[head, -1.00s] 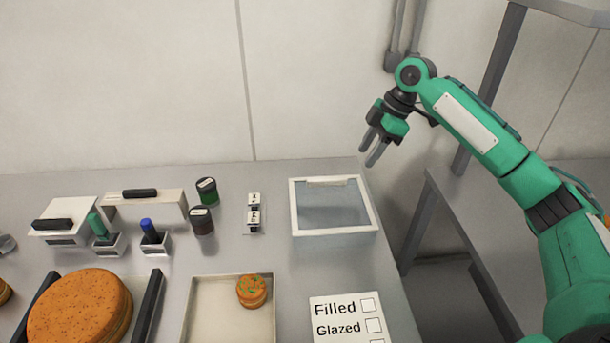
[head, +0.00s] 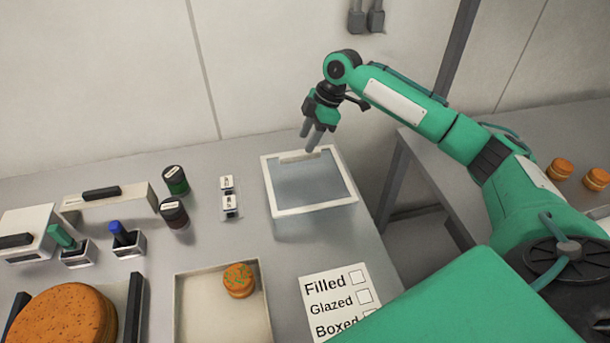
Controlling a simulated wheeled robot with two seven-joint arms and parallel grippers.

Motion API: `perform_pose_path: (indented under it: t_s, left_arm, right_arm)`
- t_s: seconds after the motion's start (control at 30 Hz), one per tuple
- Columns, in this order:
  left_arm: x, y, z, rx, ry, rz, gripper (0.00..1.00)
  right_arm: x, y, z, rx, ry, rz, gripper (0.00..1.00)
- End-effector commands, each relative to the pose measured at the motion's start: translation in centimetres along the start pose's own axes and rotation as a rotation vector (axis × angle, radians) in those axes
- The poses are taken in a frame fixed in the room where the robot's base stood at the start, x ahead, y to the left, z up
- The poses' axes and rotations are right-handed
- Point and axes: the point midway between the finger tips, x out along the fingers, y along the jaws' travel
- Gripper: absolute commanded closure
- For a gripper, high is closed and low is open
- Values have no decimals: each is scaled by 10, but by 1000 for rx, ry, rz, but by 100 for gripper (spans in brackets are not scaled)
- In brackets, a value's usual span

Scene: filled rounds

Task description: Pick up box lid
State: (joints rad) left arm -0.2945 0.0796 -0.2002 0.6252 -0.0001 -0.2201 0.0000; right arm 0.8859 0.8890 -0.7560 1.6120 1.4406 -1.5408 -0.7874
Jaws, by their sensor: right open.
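The box lid (head: 315,210) is a pale rectangular frame around a clear, greyish panel. It is at the back right part of the metal table, with a small raised pale strip (head: 300,157) along its far edge. I cannot tell whether it rests on a box or is raised on something. My right gripper (head: 310,143) is open and empty, pointing down just above the far edge of the lid, close to the strip. Whether the fingertips touch it is not clear. My left gripper is not in view.
A shallow tray (head: 195,310) with a small round cake (head: 239,280) and a checklist card (head: 337,300) lie in front. A second table (head: 540,130) stands to the right.

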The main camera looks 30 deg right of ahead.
Motion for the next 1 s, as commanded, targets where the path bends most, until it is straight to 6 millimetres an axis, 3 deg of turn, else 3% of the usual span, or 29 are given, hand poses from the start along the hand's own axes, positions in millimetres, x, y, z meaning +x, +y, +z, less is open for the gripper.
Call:
perform_pose_path:
  t_s: [0.13, 0.3, 0.57, 0.8, 1.0]
  left_arm:
    - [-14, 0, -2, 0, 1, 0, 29]
    - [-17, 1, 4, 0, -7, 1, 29]
    - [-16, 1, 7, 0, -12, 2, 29]
    - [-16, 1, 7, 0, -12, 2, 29]
    - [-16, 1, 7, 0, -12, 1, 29]
  right_arm:
    - [20, -2, -2, 0, -1, -4, 56]
    - [42, -2, -2, 0, 0, -3, 56]
    - [46, -2, -1, 0, 0, 0, 56]
    - [46, -2, -1, 0, 0, -1, 100]
    - [46, -2, -1, 0, 0, 0, 100]
